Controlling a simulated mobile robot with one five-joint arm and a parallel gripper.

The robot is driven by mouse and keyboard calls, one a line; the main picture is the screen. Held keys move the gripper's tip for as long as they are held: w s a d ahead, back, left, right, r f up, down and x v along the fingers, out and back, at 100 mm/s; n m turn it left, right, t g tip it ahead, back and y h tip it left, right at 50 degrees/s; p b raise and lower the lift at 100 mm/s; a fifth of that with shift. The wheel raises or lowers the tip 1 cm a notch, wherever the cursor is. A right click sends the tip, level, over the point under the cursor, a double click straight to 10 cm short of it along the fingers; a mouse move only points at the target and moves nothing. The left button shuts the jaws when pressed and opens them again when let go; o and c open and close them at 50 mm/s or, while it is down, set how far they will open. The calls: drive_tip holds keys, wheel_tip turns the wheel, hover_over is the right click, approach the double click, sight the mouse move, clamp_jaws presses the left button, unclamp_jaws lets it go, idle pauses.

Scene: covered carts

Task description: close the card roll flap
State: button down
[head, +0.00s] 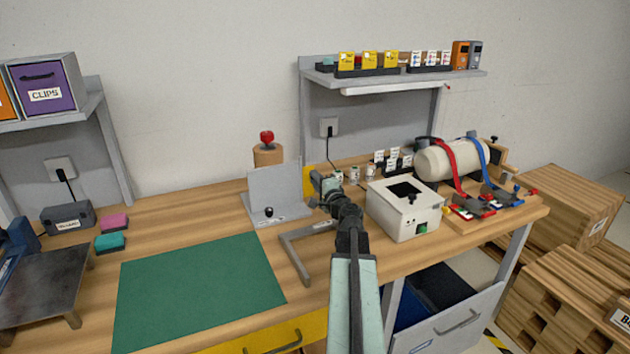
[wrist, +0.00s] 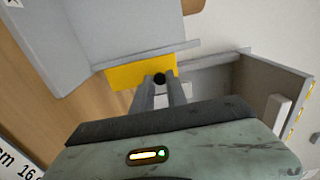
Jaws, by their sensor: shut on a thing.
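A yellow flap (wrist: 135,73) with a black round knob (wrist: 159,79) shows in the wrist view, below a grey panel. In the head view, the yellow flap (head: 308,180) is a narrow strip beside the grey upright panel (head: 275,190), partly behind my gripper. My gripper (head: 327,183) reaches in from the front. In the wrist view, its two fingers (wrist: 160,90) are shut on the knob. I cannot read a card roll label, and the flap's far edge is hidden.
A grey open-sided housing (wrist: 290,88) lies right of the flap in the wrist view. A white box (head: 403,210) stands close to the right of my gripper. A grey bracket (head: 297,258) is beside my arm. The green mat (head: 195,290) is clear.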

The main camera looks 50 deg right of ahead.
drive_tip(key=n+y, duration=0.1)
drive_tip(key=y, duration=0.1)
drive_tip(key=d+n+t+y, duration=0.1)
drive_tip(key=n+y, duration=0.1)
drive_tip(key=d+n+y, duration=0.1)
drive_tip(key=y, duration=0.1)
drive_tip(key=shift+w+y, duration=0.3)
drive_tip(key=shift+a, duration=0.1)
drive_tip(key=c, duration=1.3)
unclamp_jaws()
drive_tip(key=shift+c, duration=0.2)
